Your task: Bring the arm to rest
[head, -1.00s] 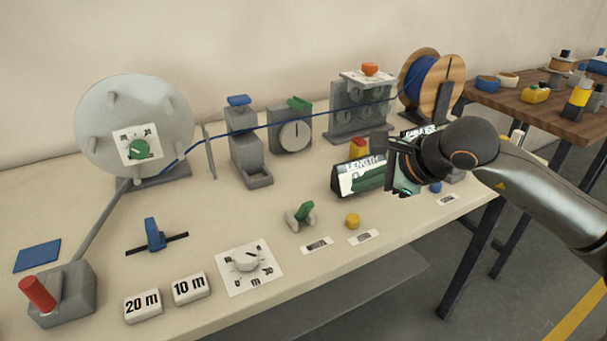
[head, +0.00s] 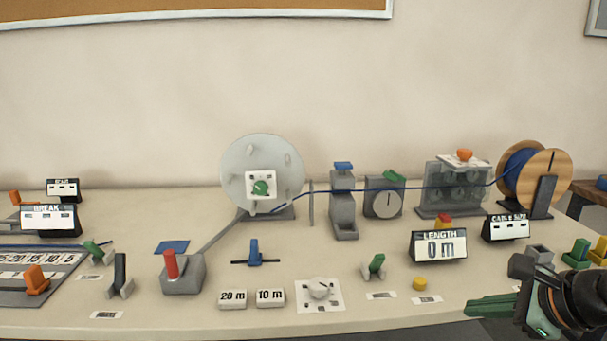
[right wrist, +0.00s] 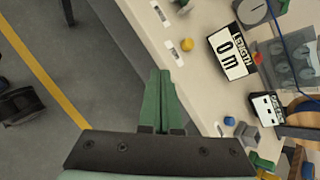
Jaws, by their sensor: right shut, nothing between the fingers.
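My right gripper (head: 490,305) is at the lower right of the head view, in front of the bench's front edge. Its green fingers are shut with nothing between them. In the right wrist view the closed fingers (right wrist: 160,100) point along the bench edge, with dark floor under them, apart from any object. My left gripper is not in view.
Open floor (right wrist: 60,120) lies before the bench.

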